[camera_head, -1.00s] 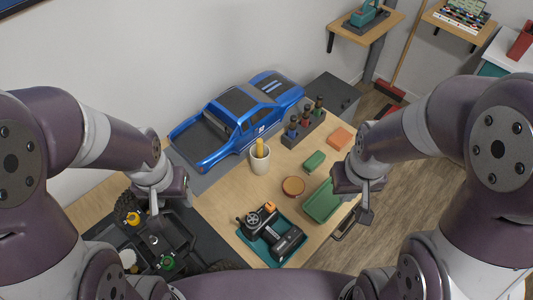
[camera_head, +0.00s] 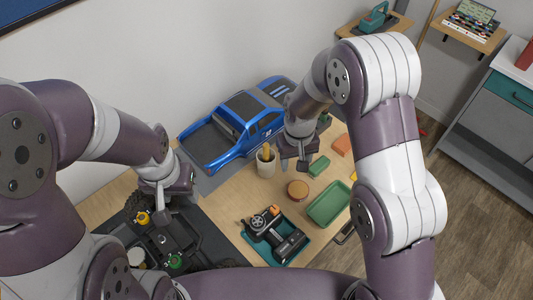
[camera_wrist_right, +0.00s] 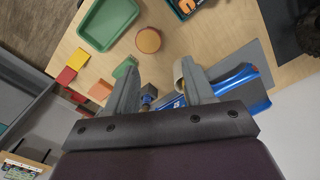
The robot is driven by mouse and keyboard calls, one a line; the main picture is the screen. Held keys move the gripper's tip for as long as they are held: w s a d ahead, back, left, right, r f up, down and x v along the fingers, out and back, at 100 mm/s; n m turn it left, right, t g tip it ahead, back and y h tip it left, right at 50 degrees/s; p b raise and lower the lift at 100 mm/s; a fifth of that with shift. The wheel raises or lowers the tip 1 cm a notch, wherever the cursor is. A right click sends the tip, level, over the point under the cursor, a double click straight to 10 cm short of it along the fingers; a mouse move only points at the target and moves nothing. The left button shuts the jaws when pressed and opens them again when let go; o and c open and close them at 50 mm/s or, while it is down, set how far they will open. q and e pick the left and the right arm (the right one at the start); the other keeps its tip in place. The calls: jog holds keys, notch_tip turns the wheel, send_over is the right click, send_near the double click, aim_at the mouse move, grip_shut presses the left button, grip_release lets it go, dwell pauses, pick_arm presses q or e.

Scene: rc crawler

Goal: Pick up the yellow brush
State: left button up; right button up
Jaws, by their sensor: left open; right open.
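The yellow brush (camera_head: 271,154) stands in a pale cup (camera_head: 266,168) on the wooden workbench, in front of the blue truck body. My right gripper (camera_head: 294,166) is open and empty, just right of the cup with its fingers pointing down. In the right wrist view, part of the cup (camera_wrist_right: 178,74) shows beside one finger of the right gripper (camera_wrist_right: 157,80). The brush cannot be made out there. My left gripper (camera_head: 165,207) is open at the left, above the dark crawler chassis (camera_head: 180,238).
A teal tray (camera_head: 262,246) with a controller is nearer. The blue truck body (camera_head: 232,135) stands behind.

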send_near(266, 145)
jog(key=s, duration=0.4)
jog(key=w+r+m+t, duration=0.1)
jog(key=w+m+t, duration=0.1)
jog(key=w, duration=0.1)
jog(key=shift+m, duration=0.4)
jog(key=f+b, duration=0.2)
jog(key=f, duration=0.1)
jog(key=f+b, duration=0.3)
jog(key=f, duration=0.1)
jog(key=w+f+b, duration=0.1)
jog(key=f+b, duration=0.1)
jog(key=f, duration=0.2)
jog(key=shift+d+f+b, duration=0.15)
jog(key=shift+f+b, duration=0.1)
jog(key=shift+b, duration=0.05)
jog(key=shift+w+f, duration=0.15)
pick_arm(q)
notch_tip(266, 145, down, 7)
jog(key=shift+w+a, duration=0.15)
pick_arm(e)
jog(key=shift+w+g, duration=0.15)
jog(key=shift+g, duration=0.15)
pick_arm(q)
jog(key=shift+r, duration=0.1)
pick_arm(e)
grip_shut()
